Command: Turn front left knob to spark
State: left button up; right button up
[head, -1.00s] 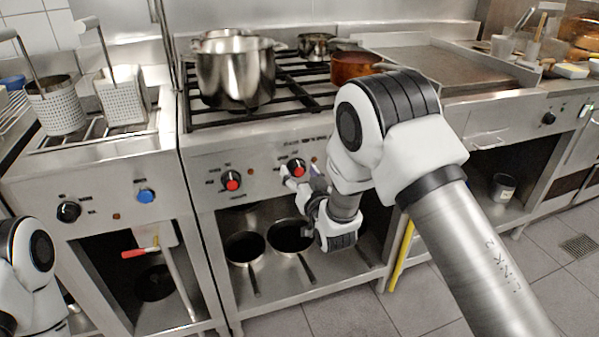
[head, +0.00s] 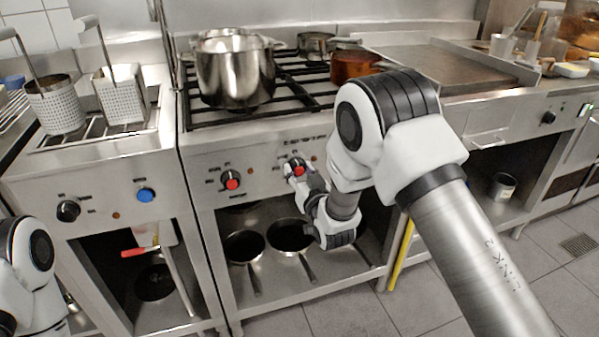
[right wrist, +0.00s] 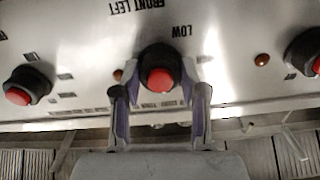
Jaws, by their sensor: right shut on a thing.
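The knob with a red cap (right wrist: 160,80) sits between the fingers of my right gripper (right wrist: 160,100) in the right wrist view, where the panel lettering "FRONT LEFT" appears upside down by it. In the head view the same knob (head: 299,169) is on the stove's front panel, partly covered by my right gripper (head: 297,178). The gripper is shut on the knob, with one finger on each side. The knob's pointer direction cannot be made out clearly. Part of my left arm shows at the lower left of the head view; its gripper does not show.
A second red-capped knob (head: 231,180) is to the left on the same panel. A steel pot (head: 236,75) and a copper pot (head: 352,66) stand on the burners. Pans (head: 245,246) sit on the shelf below. A fryer with a blue knob (head: 146,195) adjoins at left.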

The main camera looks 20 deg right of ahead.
jog(key=n, duration=0.6)
jog(key=shift+n, duration=0.4)
dwell(0.4)
jog(key=o, duration=1.1)
jog(key=shift+o, duration=0.2)
jog(key=shift+s, duration=0.1)
jog(key=s, duration=1.1)
jog(key=shift+s+d, duration=0.15)
jog(key=shift+s, duration=0.25)
jog(key=shift+f+b, duration=0.1)
jog(key=shift+b, duration=0.2)
